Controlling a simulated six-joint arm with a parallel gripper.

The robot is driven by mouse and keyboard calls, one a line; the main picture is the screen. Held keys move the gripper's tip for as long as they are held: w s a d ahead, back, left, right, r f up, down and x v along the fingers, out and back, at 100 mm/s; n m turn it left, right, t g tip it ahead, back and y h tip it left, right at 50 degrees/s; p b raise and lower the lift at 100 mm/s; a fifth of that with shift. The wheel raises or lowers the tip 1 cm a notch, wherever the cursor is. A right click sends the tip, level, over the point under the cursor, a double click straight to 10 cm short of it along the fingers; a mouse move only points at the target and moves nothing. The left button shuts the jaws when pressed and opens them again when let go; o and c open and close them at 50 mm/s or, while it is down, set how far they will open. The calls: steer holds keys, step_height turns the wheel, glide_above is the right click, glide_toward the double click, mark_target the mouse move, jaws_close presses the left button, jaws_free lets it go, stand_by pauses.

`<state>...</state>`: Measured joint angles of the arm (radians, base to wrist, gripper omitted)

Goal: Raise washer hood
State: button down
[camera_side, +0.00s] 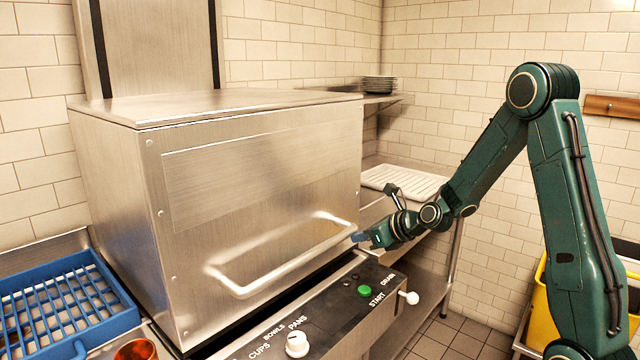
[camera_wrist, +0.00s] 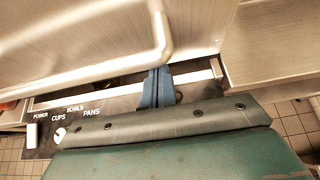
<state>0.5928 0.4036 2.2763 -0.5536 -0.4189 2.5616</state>
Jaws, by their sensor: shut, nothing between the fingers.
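The washer hood (camera_side: 255,180) is a large brushed-steel box, sitting low over the washer's front panel (camera_side: 340,305). Its bar handle (camera_side: 285,262) runs across the lower front face. My gripper (camera_side: 358,238) is at the right end of the handle, its fingers shut and empty. In the wrist view, the blue fingertips (camera_wrist: 157,88) are together just below the end of the handle (camera_wrist: 162,38). I cannot tell whether they touch it. The hood's steel face (camera_wrist: 75,40) fills the upper left of the wrist view.
The front panel has a white dial (camera_side: 297,344), a green button (camera_side: 365,291) and a white drain knob (camera_side: 408,298). A blue rack (camera_side: 62,305) and an orange-red cup (camera_side: 135,350) stand at left. A white ribbed tray (camera_side: 405,180) lies on the right counter. A yellow bin (camera_side: 540,300) stands at right.

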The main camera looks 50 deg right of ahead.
step_height(320, 180, up, 23)
steer(key=shift+r, duration=0.2)
steer(key=shift+f, duration=0.15)
stand_by(0.5)
steer(key=s+r, duration=0.1)
steer(key=s, duration=0.8)
steer(key=shift+s, duration=0.15)
stand_by(0.4)
